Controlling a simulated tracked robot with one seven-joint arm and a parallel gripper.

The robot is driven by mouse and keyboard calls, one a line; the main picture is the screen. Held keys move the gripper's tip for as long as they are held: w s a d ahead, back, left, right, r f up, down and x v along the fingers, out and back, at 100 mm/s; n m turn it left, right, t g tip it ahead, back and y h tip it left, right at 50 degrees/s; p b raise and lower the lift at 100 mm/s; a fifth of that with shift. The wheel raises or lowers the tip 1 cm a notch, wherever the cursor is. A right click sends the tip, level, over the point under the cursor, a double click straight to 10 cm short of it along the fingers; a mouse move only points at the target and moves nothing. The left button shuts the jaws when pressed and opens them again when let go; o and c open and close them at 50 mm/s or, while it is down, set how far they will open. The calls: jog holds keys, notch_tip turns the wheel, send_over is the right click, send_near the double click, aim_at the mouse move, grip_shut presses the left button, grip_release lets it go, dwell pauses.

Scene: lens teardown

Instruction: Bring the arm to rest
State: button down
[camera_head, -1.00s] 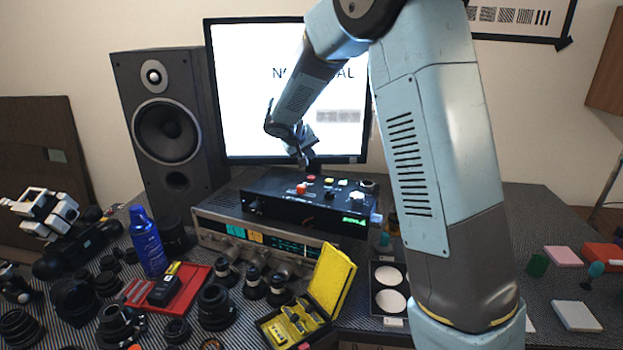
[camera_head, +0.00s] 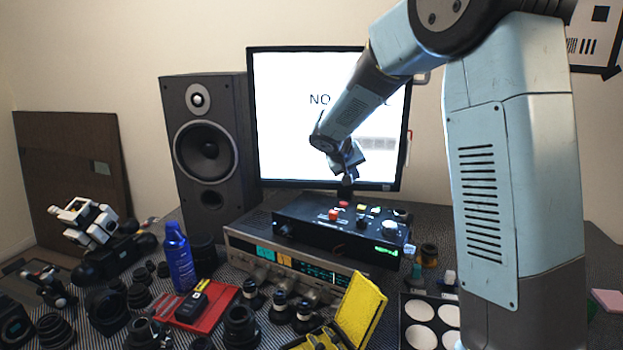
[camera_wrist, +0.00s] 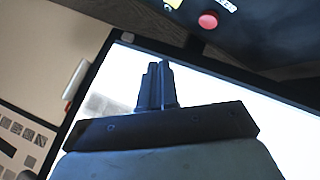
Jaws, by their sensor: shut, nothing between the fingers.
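My gripper (camera_head: 347,188) hangs at the end of my bent arm, in front of the monitor and just above the back of the black control box (camera_head: 310,237). I cannot tell from the head view how wide the gap to the box is. In the wrist view my two gripper fingers (camera_wrist: 158,68) are together with nothing between them. A red button (camera_wrist: 208,20) on the black box shows beyond them at the top. My upper arm covers the right part of the head view.
The monitor (camera_head: 280,140) stands behind my gripper, with a speaker (camera_head: 205,150) at its left. The black box sits on a silver receiver (camera_head: 240,243). A blue can (camera_head: 178,258), a red tray (camera_head: 222,297), several lenses and an open yellow case (camera_head: 362,310) crowd the front.

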jog(key=s+d+r+m+g+y, duration=0.1)
jog(key=s+d+r, duration=0.3)
jog(key=s, duration=0.6)
jog(key=s+d+r+g+y, duration=0.1)
jog(key=s+d+r, duration=0.3)
jog(key=s, duration=0.7)
jog(key=s+a+y, duration=0.1)
jog(key=s+y, duration=0.2)
jog(key=s, duration=1.6)
jog(key=shift+s+f+t, duration=0.3)
jog(key=shift+s+f, duration=0.05)
jog(key=shift+s, duration=0.05)
